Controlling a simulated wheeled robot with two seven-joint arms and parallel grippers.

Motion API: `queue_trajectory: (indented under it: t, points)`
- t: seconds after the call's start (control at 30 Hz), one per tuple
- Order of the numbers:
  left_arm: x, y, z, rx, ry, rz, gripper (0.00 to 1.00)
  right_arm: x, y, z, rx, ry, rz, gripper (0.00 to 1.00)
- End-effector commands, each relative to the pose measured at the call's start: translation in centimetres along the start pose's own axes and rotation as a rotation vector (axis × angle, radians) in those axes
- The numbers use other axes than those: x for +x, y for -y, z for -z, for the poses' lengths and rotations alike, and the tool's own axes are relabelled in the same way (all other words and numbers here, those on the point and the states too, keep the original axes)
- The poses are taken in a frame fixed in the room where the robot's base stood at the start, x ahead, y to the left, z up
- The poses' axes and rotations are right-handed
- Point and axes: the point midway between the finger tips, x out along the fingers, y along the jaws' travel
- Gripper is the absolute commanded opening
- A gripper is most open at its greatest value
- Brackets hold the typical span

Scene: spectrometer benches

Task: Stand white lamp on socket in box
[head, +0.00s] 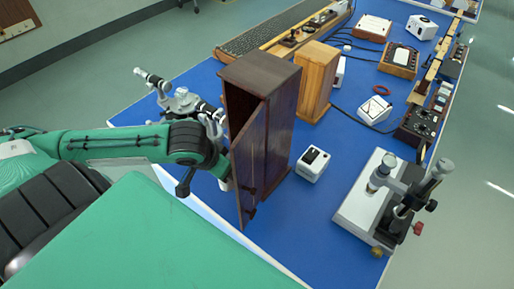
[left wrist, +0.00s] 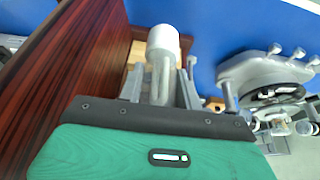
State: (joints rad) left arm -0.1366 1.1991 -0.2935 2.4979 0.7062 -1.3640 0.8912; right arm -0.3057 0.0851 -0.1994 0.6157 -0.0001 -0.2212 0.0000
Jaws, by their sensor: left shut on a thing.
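The tall dark red-brown wooden box (head: 270,120) stands on the blue bench top with its door (head: 247,165) ajar towards my left arm. The white lamp (left wrist: 163,40) is held between the fingers of my left gripper (left wrist: 162,88), its rounded white end pointing away from the gripper. In the left wrist view, a dark wooden panel (left wrist: 75,60) stands close on the left of the lamp, apart from it. In the head view, my left arm reaches to the door side of the box and its fingers are mostly hidden. The socket is not visible. My right gripper is not in view.
A grey spectrometer (head: 180,103) stands left of the box, close to my left arm. A lighter wooden box (head: 318,75) stands behind it. A small white device (head: 312,162) and a large instrument (head: 365,205) are to its right. Blue bench shows bare between them.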

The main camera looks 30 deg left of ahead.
Motion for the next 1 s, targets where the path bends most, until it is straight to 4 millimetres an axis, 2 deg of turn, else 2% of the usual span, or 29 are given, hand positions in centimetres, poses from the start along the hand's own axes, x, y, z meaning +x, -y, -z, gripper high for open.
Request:
queue_trajectory:
  t: [0.03,0.27,0.33,0.5,0.7,1.0]
  points:
    - [0.8,0.0,0.3,0.0,-0.008,0.0,0.06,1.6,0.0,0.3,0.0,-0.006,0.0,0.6]
    - [1.2,-0.1,1.5,0.005,-0.007,-0.002,0.06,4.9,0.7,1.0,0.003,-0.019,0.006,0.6]
    - [0.9,-0.1,2.5,0.001,-0.007,-0.003,0.06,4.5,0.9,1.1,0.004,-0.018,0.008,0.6]
    - [1.8,-0.2,4.6,0.002,-0.005,-0.004,0.06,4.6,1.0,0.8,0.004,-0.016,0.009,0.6]
    - [2.8,-0.2,7.7,0.002,-0.002,-0.004,0.06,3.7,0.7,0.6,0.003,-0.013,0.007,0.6]
    - [3.9,-0.2,10.0,0.003,-0.002,-0.003,0.06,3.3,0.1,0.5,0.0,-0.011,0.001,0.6]
